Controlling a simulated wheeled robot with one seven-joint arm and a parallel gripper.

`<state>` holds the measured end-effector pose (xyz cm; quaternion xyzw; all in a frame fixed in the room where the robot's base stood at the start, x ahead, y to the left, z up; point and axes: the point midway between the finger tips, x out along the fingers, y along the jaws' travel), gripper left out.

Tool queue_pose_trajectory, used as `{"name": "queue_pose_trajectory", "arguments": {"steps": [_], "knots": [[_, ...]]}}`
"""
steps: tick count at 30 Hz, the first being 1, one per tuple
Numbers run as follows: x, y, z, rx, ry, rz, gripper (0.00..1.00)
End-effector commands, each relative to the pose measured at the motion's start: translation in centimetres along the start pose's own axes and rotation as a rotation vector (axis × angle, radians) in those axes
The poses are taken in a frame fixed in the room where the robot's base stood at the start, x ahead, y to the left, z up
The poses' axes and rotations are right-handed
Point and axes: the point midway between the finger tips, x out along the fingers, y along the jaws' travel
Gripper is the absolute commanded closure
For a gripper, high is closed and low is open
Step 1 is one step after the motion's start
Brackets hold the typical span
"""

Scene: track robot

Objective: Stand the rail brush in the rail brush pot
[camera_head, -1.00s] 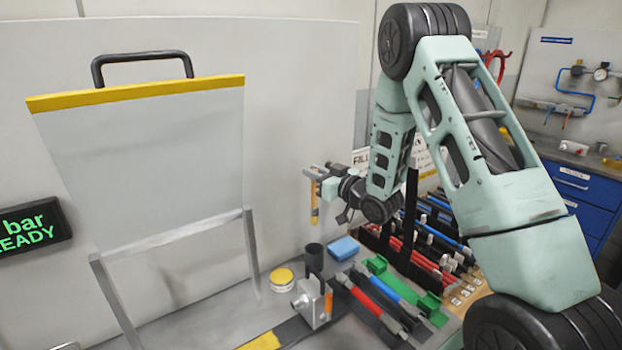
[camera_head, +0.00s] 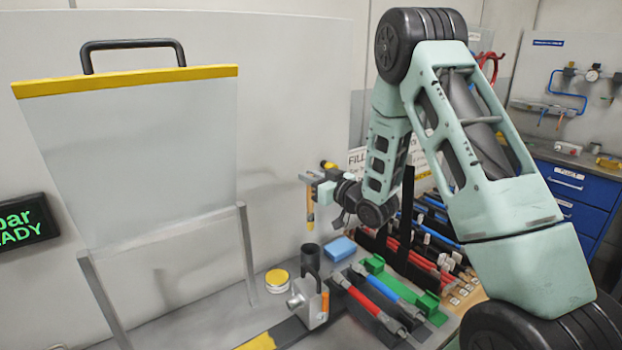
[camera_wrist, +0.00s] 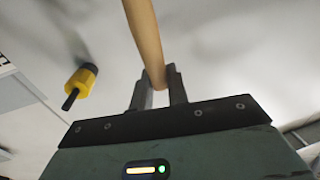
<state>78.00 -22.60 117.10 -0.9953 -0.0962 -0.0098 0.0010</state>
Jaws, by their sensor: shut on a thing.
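My gripper (camera_head: 312,180) is shut on the rail brush (camera_head: 310,209), which has a tan wooden handle. In the head view the brush hangs about upright, with a yellowish lower end. The wrist view shows its wooden shaft (camera_wrist: 144,38) between my two grey fingers (camera_wrist: 160,88). The rail brush pot looks to be the dark open cylinder (camera_head: 310,257) on the bench. The brush's lower end appears just above the pot's mouth in the head view, apart from it. I cannot tell whether they line up in depth.
A grey metal block with a handle (camera_head: 308,302) stands close in front of the pot. A yellow-lidded tin (camera_head: 277,280) is to its left and a blue block (camera_head: 342,248) to its right. A green rack (camera_head: 400,290) holds red and blue tools. A clear framed panel (camera_head: 130,160) stands left.

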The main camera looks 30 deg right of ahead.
Motion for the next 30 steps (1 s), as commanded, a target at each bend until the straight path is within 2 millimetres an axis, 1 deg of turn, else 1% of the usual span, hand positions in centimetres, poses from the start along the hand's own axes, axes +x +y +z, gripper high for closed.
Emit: {"name": "queue_pose_trajectory", "arguments": {"steps": [1, 30], "knots": [[0.0, 0.0, 0.6, 0.0, 0.0, 0.0, 1.0], [-0.1, 0.0, 6.1, 0.0, 0.0, 0.0, 1.0]]}}
